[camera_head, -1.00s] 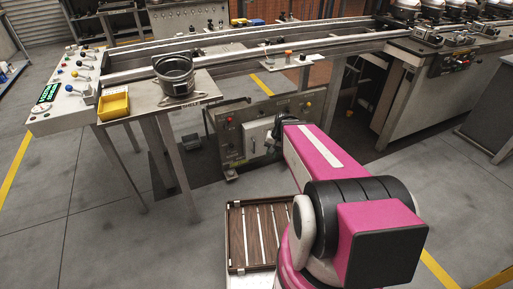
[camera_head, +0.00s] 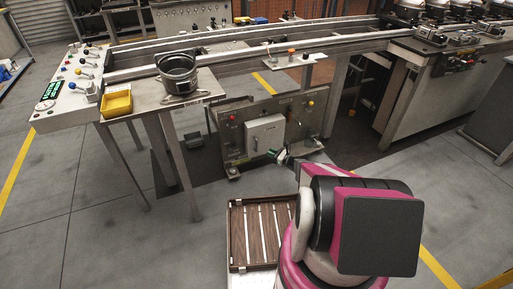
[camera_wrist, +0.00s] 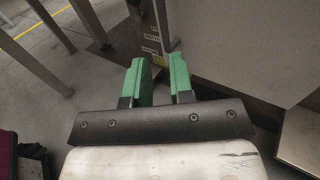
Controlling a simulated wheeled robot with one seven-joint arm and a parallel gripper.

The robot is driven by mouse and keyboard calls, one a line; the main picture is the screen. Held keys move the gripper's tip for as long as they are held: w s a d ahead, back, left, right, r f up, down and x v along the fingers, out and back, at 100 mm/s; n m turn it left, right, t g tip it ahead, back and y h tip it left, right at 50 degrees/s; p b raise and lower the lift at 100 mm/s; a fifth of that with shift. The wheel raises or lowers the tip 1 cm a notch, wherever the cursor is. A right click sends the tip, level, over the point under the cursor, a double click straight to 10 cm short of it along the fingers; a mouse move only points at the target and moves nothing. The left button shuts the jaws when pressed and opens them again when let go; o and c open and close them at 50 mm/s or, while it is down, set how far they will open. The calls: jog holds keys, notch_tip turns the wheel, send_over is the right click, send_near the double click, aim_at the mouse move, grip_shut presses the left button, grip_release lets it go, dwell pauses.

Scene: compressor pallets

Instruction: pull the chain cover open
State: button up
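The likely chain cover is a light grey box-like panel (camera_head: 265,134) with a small dark handle, on the front of the low grey machine (camera_head: 231,142) under the conveyor. It looks closed in the head view. My gripper (camera_head: 274,154) shows small, with green fingers, just in front of the panel's lower right part. I cannot tell whether it touches. In the wrist view my gripper (camera_wrist: 160,74) has its two green fingers apart, with nothing seen between them. A plain grey surface (camera_wrist: 245,45) fills the upper right there; I cannot tell whether it is the cover.
A steel table (camera_head: 205,87) carries a dark pot (camera_head: 178,78) and a yellow bin (camera_head: 117,103). Its legs stand left of the machine. Open floor lies at the left.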

jog(key=x, duration=1)
jog(key=shift+w+a+f, duration=0.1)
jog(key=shift+w, duration=0.3)
grip_shut()
